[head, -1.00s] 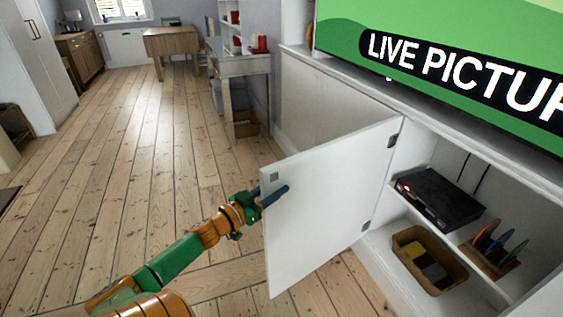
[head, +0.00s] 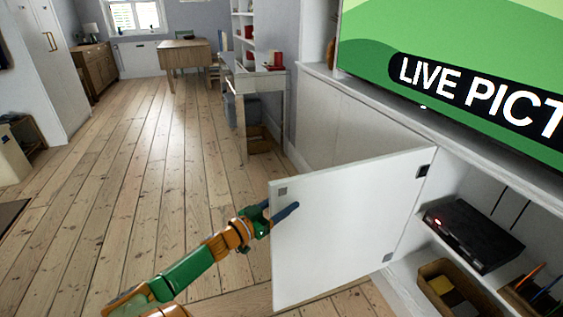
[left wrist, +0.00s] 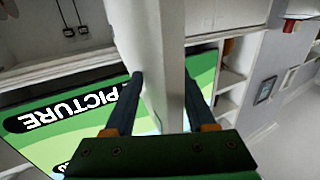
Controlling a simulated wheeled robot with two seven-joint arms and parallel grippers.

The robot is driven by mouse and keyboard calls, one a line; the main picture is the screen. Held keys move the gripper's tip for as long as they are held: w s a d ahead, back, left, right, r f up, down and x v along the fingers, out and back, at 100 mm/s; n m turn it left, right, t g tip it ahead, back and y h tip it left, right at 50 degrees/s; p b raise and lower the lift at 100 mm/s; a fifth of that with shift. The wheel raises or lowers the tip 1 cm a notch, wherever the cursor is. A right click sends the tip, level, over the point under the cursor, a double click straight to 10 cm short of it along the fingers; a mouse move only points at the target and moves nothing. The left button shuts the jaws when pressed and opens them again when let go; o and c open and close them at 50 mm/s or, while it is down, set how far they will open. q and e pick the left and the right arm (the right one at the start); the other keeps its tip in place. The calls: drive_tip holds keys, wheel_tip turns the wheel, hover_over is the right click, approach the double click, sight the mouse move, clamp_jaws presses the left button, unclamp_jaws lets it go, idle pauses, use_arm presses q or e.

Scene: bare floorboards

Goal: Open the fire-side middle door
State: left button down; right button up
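The white door (head: 340,225) stands swung out from the cabinet (head: 405,285), hinged at its right edge by the open compartment. My left gripper (head: 277,212) is at the door's free left edge. One dark blue finger shows in front of the inner face; the other is mostly hidden behind the panel. In the left wrist view, the two fingers of my left gripper (left wrist: 165,95) are wide apart, straddling the door edge (left wrist: 172,70). The panel lies close to the right finger; whether it touches either is unclear. My right gripper is out of view.
The compartment holds a black box (head: 472,235) with a red light and a basket (head: 455,290). A large green screen (head: 460,60) stands on the cabinet top. A small table (head: 250,85) stands beyond the door. The floor (head: 130,170) at left is clear.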

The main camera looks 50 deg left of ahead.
use_arm(q)
drive_tip(key=c, duration=0.8)
unclamp_jaws()
drive_tip(key=shift+w, duration=0.1)
drive_tip(key=shift+o, duration=0.2)
drive_tip(key=shift+w+f, duration=0.1)
drive_tip(key=shift+s, duration=0.35)
drive_tip(key=s+p, duration=0.1)
drive_tip(key=s, duration=0.5)
drive_tip(key=shift+s+d+p, duration=0.1)
drive_tip(key=shift+s+p, duration=0.15)
drive_tip(key=shift+p, duration=0.1)
